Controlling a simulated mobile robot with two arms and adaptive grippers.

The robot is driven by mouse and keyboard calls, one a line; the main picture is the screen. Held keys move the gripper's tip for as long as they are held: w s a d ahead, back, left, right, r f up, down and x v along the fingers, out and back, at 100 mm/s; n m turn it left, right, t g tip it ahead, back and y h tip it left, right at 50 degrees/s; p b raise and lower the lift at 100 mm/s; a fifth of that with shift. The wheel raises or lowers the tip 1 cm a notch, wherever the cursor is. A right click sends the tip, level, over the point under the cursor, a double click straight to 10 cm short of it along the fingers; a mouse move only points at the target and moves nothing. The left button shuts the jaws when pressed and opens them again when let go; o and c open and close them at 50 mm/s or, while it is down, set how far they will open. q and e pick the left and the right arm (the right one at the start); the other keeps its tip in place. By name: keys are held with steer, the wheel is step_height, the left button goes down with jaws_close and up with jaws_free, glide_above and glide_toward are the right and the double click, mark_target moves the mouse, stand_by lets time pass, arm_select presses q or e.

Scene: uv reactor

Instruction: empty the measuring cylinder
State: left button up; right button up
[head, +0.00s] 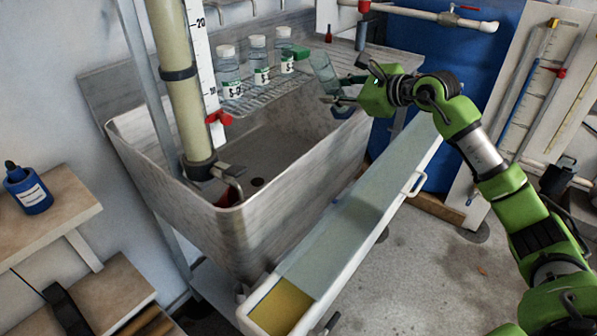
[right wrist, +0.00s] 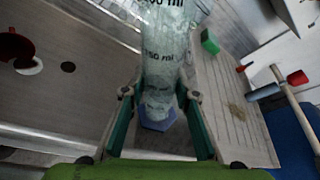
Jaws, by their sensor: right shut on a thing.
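The measuring cylinder (head: 323,70) is clear, with printed ml marks and a blue base. In the head view it is at the back right of the sink (head: 222,215), leaning with its top to the left. My right gripper (head: 345,99) is shut around its lower part. I cannot tell how much liquid is inside. My left gripper is not in view.
Several capped bottles (head: 258,60) stand on a wire rack (head: 268,91) at the sink's back edge. A tall tube with a scale (head: 178,95) rises at the sink's left. A green block (right wrist: 210,41) lies on the ribbed drainboard (right wrist: 228,90). A long white-framed trough (head: 335,235) runs in front.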

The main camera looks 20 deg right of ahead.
steer(key=shift+f, duration=0.15)
steer(key=shift+r+n+h, duration=0.3)
steer(key=shift+n, duration=0.2)
steer(key=shift+w+d+r+n+t+h, duration=0.1)
steer(key=shift+d+r+n+t+h, duration=0.1)
steer(key=shift+r+n+t+h, duration=0.3)
steer(key=shift+d, duration=0.1)
steer(key=shift+w+d+n, duration=0.15)
steer(key=shift+d+n, duration=0.2)
steer(key=shift+n, duration=0.25)
steer(key=shift+w+d+r+n+t+h+b, duration=0.1)
steer(key=shift+d+n+t+h+b, duration=0.1)
steer(key=shift+n+h+b, duration=0.3)
steer(key=shift+w+d+r+n+t+h+b, duration=0.1)
steer(key=shift+d+n+t+h+b, duration=0.1)
steer(key=shift+n, duration=0.5)
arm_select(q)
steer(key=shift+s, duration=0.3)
arm_select(e)
steer(key=shift+s+a+n, duration=0.2)
steer(key=shift+a+n, duration=0.15)
steer(key=shift+n, duration=0.15)
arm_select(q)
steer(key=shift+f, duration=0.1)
arm_select(e)
steer(key=shift+a+t, duration=0.15)
steer(key=shift+t, duration=0.15)
